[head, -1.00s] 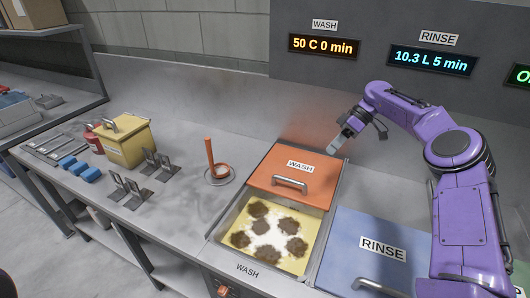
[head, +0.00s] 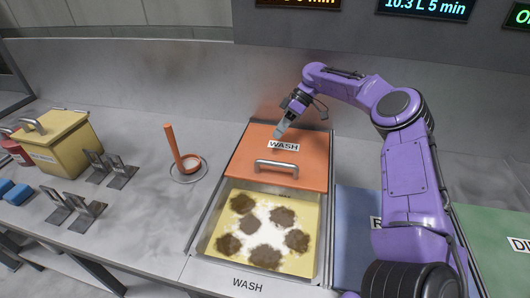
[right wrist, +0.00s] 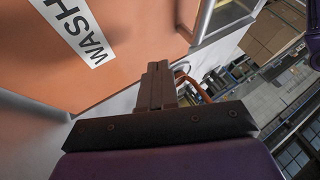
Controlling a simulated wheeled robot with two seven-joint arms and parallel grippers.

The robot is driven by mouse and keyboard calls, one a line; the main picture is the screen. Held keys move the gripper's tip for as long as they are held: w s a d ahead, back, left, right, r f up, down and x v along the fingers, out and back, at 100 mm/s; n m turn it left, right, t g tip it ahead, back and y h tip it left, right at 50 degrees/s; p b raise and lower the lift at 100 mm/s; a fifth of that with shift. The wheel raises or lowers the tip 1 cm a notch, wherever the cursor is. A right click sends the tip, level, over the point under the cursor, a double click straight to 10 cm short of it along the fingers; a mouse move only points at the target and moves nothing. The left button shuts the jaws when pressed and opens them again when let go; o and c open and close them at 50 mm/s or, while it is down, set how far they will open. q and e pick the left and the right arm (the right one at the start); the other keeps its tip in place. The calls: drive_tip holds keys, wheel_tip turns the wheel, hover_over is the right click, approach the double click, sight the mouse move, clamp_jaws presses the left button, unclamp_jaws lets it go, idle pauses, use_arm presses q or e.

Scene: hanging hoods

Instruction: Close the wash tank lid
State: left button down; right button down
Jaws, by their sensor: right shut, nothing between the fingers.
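The orange wash tank lid (head: 248,155) covers the back part of the wash tank (head: 208,232) and leaves the front part open. A metal handle (head: 277,166) is on the lid's front part. A yellow cloth-like piece with several brown patches (head: 266,233) and white foam shows in the open part. My right gripper (head: 279,132) is shut and empty, over the lid's back part by the WASH label (head: 283,145). In the right wrist view the shut fingers (right wrist: 157,85) are beside the orange lid (right wrist: 130,50); contact cannot be told. My left gripper is not in view.
A blue lid (head: 352,245) lies right of the tank, partly behind my right arm. A green lid (head: 490,235) is farther right. An orange dipper-like tool (head: 173,145) on a ring, metal racks (head: 120,170) and a yellow box (head: 62,145) stand left.

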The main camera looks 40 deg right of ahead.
hover_over(270, 158)
wheel_tip(270, 158, down, 4)
drive_tip(key=shift+f+p, duration=0.25)
drive_tip(key=shift+p, duration=0.05)
drive_tip(key=a+p, duration=0.1)
drive_tip(key=s+a, duration=0.1)
drive_tip(key=shift+s+a+r+p, duration=0.3)
drive_tip(key=shift+a+r+p, duration=0.05)
drive_tip(key=shift+r, duration=0.05)
drive_tip(key=shift+s+a, duration=0.25)
drive_tip(key=shift+a, duration=0.05)
drive_tip(key=shift+f, duration=0.1)
drive_tip(key=shift+w, duration=0.15)
